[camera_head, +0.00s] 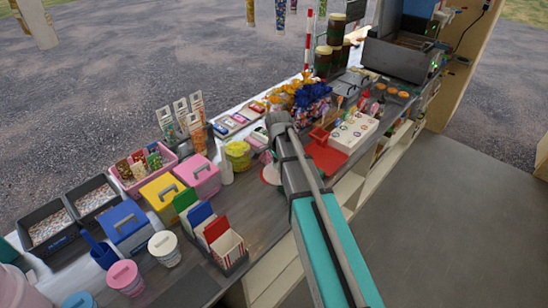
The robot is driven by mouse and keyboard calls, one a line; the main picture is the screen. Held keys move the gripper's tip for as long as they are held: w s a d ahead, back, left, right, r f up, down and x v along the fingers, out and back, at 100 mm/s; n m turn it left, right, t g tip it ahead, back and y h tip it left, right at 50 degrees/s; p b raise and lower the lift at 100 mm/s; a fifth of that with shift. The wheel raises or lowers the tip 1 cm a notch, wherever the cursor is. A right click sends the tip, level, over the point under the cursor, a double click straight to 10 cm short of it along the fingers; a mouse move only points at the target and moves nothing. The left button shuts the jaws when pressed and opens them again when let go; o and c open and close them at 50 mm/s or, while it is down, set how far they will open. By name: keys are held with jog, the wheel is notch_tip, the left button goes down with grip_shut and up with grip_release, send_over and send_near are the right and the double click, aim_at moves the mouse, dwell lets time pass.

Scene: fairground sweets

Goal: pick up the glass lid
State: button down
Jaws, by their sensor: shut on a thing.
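I cannot make out the glass lid for certain. A small pale, round, dish-like thing with a reddish edge (269,174) shows just left of my arm on the counter, partly covered by the arm; I cannot tell what it is. My arm reaches from the bottom right up over the middle of the counter and ends in a dark grey joint near the blue and orange sweets. My gripper's fingers are hidden behind the arm, so its hold does not show.
The counter (262,210) is crowded. Left of my arm are a yellow tub (238,154), a pink box (198,176), a yellow box (163,190) and a blue box (125,227). Right are a red tray (325,154) and a white holder (354,132). Open floor (450,220) lies at right.

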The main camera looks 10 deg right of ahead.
jog(key=shift+s+r+p, duration=0.2)
jog(key=shift+s+r, duration=0.1)
jog(key=shift+s, duration=0.35)
jog(key=shift+s+r+p, duration=0.15)
jog(key=shift+s+r, duration=0.1)
jog(key=shift+s, duration=0.35)
jog(key=shift+s, duration=0.1)
